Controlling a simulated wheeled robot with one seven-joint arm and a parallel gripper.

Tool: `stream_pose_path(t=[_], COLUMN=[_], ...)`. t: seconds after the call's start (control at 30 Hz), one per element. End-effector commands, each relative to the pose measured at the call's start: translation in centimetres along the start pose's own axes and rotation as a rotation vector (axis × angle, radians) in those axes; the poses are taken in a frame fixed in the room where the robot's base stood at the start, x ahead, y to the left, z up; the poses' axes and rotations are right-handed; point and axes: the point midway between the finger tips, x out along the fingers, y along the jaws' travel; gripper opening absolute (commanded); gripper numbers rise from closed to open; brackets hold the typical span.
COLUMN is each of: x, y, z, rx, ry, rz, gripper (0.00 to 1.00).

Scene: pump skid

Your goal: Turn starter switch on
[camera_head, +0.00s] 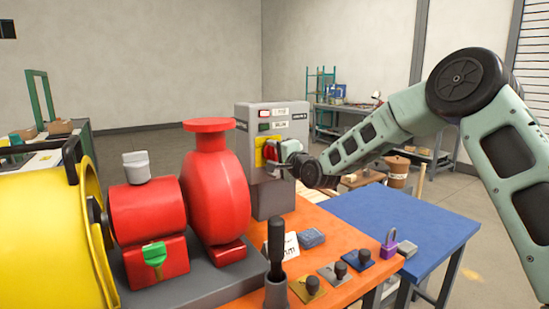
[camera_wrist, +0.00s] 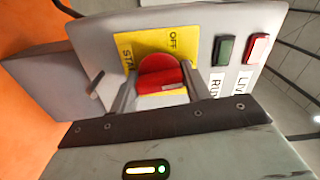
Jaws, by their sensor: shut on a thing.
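The starter switch is a red rotary knob (camera_wrist: 162,76) on a yellow plate (camera_wrist: 130,45) marked OFF and START. It sits on the front of a grey starter box (camera_head: 243,130) at the back of the orange skid table. My gripper (camera_wrist: 155,95) is at the knob, with its fingers on either side of it, shut on it. In the head view my gripper (camera_head: 291,158) reaches the box from the right and partly covers the knob (camera_head: 271,151). A light mark on the knob shows in the wrist view. Its exact setting is hard to tell.
The box has a red lamp (camera_head: 264,114) and a green lamp (camera_head: 264,127) with labels. A red pump (camera_head: 215,180) stands left of the box. A purple padlock (camera_head: 389,244) and several small blocks lie on the orange table. A blue table (camera_head: 425,215) stands to the right.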

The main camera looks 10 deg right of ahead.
Motion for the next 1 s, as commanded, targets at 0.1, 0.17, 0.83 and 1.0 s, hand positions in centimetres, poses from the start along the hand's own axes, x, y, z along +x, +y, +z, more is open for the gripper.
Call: stream_pose_path(t=[0.1,0.17,0.83,1.0], x=[-0.01,-0.02,-0.01,-0.01], y=[0.17,0.17,0.09,0.09], z=[-0.09,-0.12,-0.06,-0.05], rx=[0.06,0.085,0.153,0.152], ry=[0.002,0.002,0.001,0.001], rz=[0.001,0.001,0.001,0.001], gripper=[0.24,0.24,0.24,0.69])
